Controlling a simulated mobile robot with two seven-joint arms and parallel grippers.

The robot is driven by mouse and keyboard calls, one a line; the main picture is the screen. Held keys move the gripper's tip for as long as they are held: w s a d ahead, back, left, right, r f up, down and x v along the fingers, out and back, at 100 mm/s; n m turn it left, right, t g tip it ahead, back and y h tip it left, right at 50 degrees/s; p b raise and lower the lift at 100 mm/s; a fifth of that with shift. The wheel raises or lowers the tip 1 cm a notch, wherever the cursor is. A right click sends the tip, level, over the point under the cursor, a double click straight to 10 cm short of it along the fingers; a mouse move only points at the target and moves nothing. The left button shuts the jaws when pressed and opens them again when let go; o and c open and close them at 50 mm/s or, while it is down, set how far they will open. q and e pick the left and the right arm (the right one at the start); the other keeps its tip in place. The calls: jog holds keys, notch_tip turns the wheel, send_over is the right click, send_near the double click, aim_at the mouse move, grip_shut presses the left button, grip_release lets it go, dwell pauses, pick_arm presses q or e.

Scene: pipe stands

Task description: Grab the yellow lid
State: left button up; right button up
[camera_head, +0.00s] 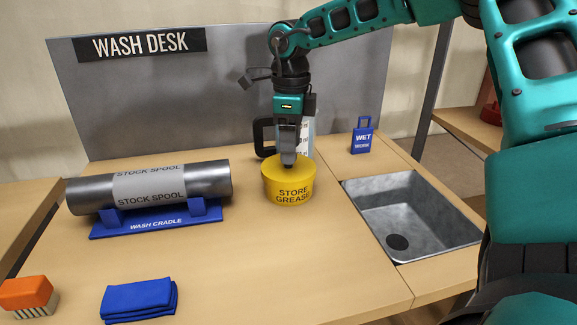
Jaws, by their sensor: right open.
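A round yellow lid (280,186) marked "STORE GREASE" sits on the wooden desk near the middle of the head view. My right gripper (288,160) points straight down over its top, close to the centre. The fingers are seen edge-on, and one overlaps the other. The fingertips are at or just above the yellow top; I cannot tell whether they touch it. The gripper holds nothing that I can see. My left gripper is not in view.
A steel stock spool (84,194) lies on a blue cradle (155,226) to the left. A jug with a black handle (263,136) stands close behind the lid, partly hidden. A sink (430,212) is at right, with a blue tag (362,137) behind it. Folded blue cloth (138,299) and an orange brush (27,293) lie in front.

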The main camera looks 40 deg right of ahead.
notch_tip(320, 180, down, 2)
jog(key=shift+f, duration=0.1)
jog(key=c, duration=1.1)
jog(key=shift+r, duration=0.25)
